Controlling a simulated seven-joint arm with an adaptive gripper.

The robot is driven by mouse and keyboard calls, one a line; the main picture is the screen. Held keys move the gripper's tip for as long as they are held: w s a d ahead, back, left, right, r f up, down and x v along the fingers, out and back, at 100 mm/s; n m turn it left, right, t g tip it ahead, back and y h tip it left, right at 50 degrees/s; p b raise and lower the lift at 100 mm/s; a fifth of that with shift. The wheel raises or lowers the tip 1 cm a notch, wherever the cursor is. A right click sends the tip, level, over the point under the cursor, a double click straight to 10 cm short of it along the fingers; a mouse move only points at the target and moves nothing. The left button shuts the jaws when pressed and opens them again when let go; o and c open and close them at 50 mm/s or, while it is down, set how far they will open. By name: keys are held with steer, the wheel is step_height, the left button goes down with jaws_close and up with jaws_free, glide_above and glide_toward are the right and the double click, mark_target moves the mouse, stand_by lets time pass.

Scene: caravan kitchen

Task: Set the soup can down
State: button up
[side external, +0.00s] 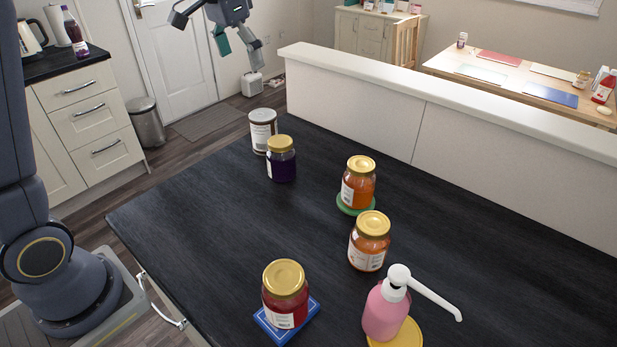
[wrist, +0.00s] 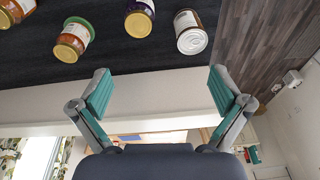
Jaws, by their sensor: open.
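The soup can (side external: 263,132) is silver-topped with a pale label. It stands upright on the dark counter (side external: 220,230) near its far left end, beside a purple jar (side external: 281,160) with a gold lid. In the wrist view the can (wrist: 191,32) shows at the top, right of the purple jar (wrist: 140,20). My gripper (side external: 218,36) is high up at the top of the side view, apart from the can. In the wrist view my gripper (wrist: 160,88) has its teal-padded fingers wide apart with nothing between them.
An orange jar (side external: 358,185) stands on a green coaster, with another orange jar (side external: 370,243) nearer. A red jar (side external: 285,293) sits on a blue coaster. A pink pump bottle (side external: 386,308) is on a yellow coaster. A white half-wall (side external: 400,110) runs along the counter's back.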

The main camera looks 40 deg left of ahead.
steer(key=s+d+f+t, duration=0.1)
steer(key=s+d+f, duration=0.1)
steer(key=s, duration=0.9)
steer(key=s+d+f+n+t, duration=0.1)
steer(key=s+d, duration=0.4)
steer(key=s, duration=0.7)
step_height(320, 180, down, 2)
steer(key=shift+s+d+f+t, duration=0.1)
steer(key=shift+s+d+t, duration=0.15)
steer(key=shift+t, duration=0.45)
